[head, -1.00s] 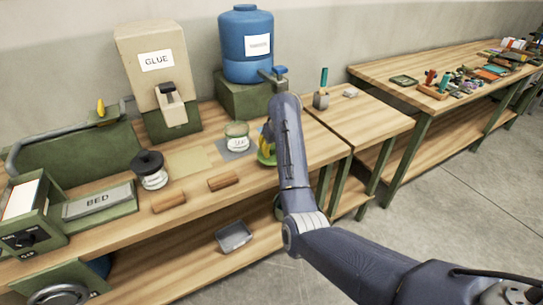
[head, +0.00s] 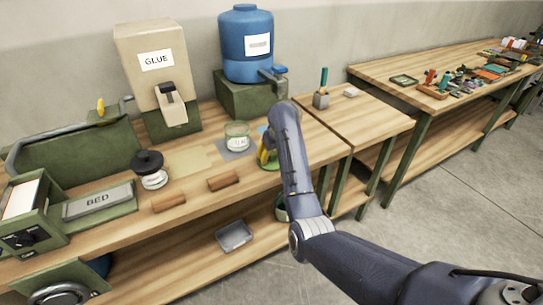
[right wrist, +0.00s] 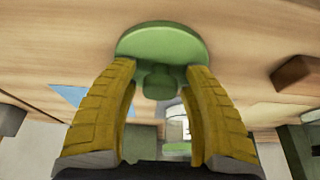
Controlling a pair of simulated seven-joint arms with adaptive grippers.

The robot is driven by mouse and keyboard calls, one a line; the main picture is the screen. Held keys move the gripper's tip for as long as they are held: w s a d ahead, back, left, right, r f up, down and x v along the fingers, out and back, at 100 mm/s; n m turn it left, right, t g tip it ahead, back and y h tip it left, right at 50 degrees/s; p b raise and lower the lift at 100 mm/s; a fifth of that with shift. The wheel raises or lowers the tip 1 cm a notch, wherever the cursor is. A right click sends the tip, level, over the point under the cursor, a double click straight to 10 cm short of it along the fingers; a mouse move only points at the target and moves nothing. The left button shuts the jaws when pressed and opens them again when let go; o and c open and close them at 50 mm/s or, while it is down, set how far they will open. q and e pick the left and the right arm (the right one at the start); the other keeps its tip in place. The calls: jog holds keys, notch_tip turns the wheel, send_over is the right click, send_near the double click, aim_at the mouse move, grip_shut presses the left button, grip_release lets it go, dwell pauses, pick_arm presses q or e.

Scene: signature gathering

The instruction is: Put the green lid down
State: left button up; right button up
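The green lid (head: 271,166), a round disc with a knob, lies by the bench's front edge in the head view, apparently flat on the wood. In the right wrist view the lid (right wrist: 160,42) is just beyond my fingertips, its knob between the two yellow fingers with a gap on each side. My right gripper (head: 265,153) is open over the lid; my forearm hides part of this spot. It also shows in the right wrist view (right wrist: 161,72). My left gripper is not in view.
A labelled glass jar (head: 237,138) stands left of the lid, and a black-topped jar (head: 151,170) farther left. Two brown blocks (head: 224,181) (head: 169,202) lie along the front edge. A blue tank (head: 246,45) stands behind. A grey tray (head: 234,235) is on the lower shelf.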

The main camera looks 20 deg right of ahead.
jog(key=v, duration=1.2)
jog(key=shift+d+r, duration=0.1)
dwell(0.4)
